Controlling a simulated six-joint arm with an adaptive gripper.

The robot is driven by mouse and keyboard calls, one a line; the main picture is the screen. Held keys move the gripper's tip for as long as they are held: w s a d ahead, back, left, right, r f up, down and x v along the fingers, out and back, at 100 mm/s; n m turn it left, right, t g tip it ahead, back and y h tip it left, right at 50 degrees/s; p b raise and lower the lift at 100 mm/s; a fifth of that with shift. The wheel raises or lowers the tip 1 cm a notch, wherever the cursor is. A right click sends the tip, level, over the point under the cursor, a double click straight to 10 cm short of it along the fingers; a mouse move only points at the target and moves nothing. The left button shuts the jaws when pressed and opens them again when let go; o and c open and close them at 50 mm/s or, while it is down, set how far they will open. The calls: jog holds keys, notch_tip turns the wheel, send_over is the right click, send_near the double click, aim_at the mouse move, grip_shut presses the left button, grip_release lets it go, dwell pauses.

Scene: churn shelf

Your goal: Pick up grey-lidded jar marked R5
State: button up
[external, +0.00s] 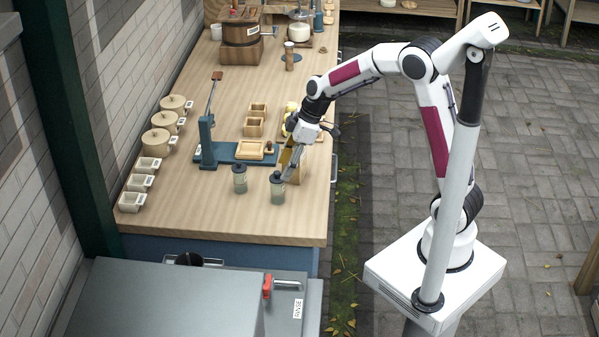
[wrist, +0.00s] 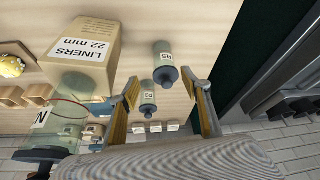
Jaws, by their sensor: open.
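The jar marked R5 (wrist: 162,56) has a grey lid (wrist: 166,75) and a pale label. In the wrist view it lies beyond the gap between the fingers of my open gripper (wrist: 160,82). In the external view I take it to be the right jar (external: 278,190) of two, upright near the counter's front, with my gripper (external: 288,170) close at its upper right. I cannot tell whether they touch. A similar jar marked P3 (wrist: 148,98) shows farther off in the wrist view; it is the left jar (external: 240,180) in the external view.
A box marked LINERS 22 mm (wrist: 84,50) is near the left finger. A clear vessel marked N (wrist: 62,115) is at lower left in the wrist view. A blue lever press (external: 207,145) stands behind the jars. The counter (external: 225,222) is clear in front.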

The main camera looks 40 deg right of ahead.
aim_at(278, 185)
dwell(0.3)
jog(key=shift+x, duration=1.3)
jog(key=shift+s, duration=0.1)
jog(key=shift+a+f, duration=0.1)
jog(key=shift+s+x, duration=0.15)
jog(key=shift+x, duration=0.6)
jog(key=shift+s+x, duration=0.2)
jog(key=shift+x, duration=1.6)
jog(key=shift+a, duration=0.1)
jog(key=shift+c, duration=0.4)
jog(key=c, duration=1.2)
